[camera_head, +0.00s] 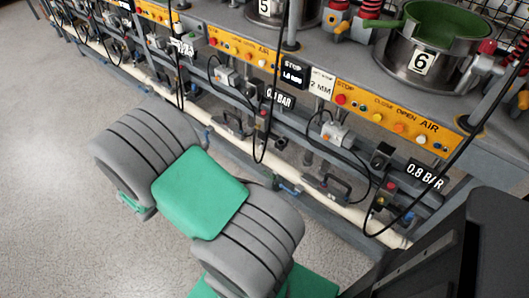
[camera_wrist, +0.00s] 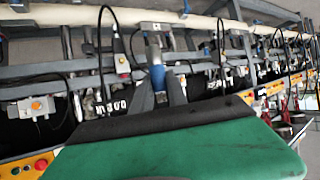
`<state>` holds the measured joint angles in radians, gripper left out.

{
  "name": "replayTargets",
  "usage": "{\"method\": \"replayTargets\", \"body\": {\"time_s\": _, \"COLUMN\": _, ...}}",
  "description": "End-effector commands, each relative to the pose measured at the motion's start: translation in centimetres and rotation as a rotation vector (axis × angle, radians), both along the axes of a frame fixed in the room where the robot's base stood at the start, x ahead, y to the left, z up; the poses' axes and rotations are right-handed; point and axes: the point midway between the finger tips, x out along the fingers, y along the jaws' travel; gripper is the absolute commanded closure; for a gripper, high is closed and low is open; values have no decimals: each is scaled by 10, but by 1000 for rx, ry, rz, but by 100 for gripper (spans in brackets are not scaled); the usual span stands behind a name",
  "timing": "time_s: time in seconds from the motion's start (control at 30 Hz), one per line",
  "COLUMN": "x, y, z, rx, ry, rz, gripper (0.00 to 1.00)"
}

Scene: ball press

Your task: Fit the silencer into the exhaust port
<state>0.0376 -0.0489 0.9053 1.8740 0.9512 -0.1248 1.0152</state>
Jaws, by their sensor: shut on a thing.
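My gripper (camera_wrist: 160,88) shows in the wrist view as two dark fingers above the green housing. It is shut on a small blue piece, which I take to be the silencer (camera_wrist: 158,77). The silencer points away from the camera, toward the pipes and fittings under the bench. A grey part shows just past its far end; I cannot tell whether they touch. In the head view my arm hides most of the gripper. I cannot make out which opening is the exhaust port.
A workbench runs diagonally across the head view, with orange button panels (camera_head: 398,119) along its edge. A thick cream pipe (camera_head: 345,208), black cables and valve boxes (camera_head: 337,133) crowd the space beneath. A pot labelled 6 (camera_head: 422,62) stands on top. The floor (camera_head: 50,210) at left is clear.

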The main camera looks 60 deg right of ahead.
Motion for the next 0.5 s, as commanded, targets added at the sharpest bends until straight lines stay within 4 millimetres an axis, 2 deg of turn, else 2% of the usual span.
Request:
{"method": "replayTargets", "body": {"time_s": 0.03, "x": -21, "y": -27, "z": -36, "rx": 0, "ry": 6, "rz": -103, "gripper": 100}}
{"method": "replayTargets", "body": {"time_s": 0.1, "x": -48, "y": -57, "z": -59, "rx": -1, "ry": 5, "rz": -231, "gripper": 100}}
{"method": "replayTargets", "body": {"time_s": 0.2, "x": -83, "y": -88, "z": -85, "rx": -1, "ry": 2, "rz": -377, "gripper": 100}}
{"method": "replayTargets", "body": {"time_s": 0.33, "x": -113, "y": -110, "z": -103, "rx": 0, "ry": 0, "rz": -492, "gripper": 100}}
{"method": "replayTargets", "body": {"time_s": 0.5, "x": -126, "y": -131, "z": -105, "rx": 1, "ry": -3, "rz": -534, "gripper": 100}}
